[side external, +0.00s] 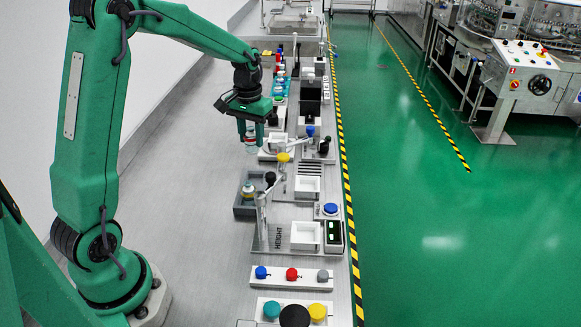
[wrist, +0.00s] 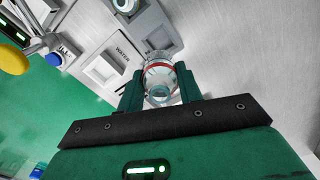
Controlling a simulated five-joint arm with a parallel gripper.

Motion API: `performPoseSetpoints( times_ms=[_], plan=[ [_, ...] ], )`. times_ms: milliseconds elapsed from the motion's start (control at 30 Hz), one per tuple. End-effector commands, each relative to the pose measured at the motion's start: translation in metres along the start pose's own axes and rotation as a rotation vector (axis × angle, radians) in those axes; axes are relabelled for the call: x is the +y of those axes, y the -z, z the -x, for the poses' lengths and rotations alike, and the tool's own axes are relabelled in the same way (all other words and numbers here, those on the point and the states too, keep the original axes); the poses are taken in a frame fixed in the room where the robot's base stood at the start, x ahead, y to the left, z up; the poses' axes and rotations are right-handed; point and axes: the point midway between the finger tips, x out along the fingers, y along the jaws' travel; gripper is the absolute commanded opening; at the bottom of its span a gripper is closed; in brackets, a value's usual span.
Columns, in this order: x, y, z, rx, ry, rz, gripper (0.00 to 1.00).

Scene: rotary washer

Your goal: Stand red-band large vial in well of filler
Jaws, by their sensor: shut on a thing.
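My gripper (side external: 251,133) is shut on the red-band large vial (side external: 251,147), a clear vial held over the bench. In the wrist view the vial (wrist: 159,76) sits between the two green fingers (wrist: 159,92), with its red band around it. A white square-walled tray (side external: 277,147) is just right of the held vial in the side view. It seems to be the white square recess (wrist: 103,69) beside partly readable lettering in the wrist view. I cannot tell which fixture is the filler, and no well is clearly visible under the vial.
A grey holder (side external: 243,209) with another vial (side external: 248,189) stands nearer the camera. A yellow knob (side external: 283,157) on a lever, a blue knob (side external: 310,130) and a black knob (side external: 270,178) rise nearby. Bare bench (side external: 195,180) lies to the left.

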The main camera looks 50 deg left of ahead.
Motion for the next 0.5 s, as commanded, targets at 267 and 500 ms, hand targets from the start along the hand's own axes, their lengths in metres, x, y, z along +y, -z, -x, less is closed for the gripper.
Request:
performPoseSetpoints(
  times_ms=[267,500],
  plan=[
    [0.0,0.001,0.053,0.007,0.0,0.0,0.13],
    [0.0,0.001,0.107,0.005,0.0,0.0,0.13]
  ],
)
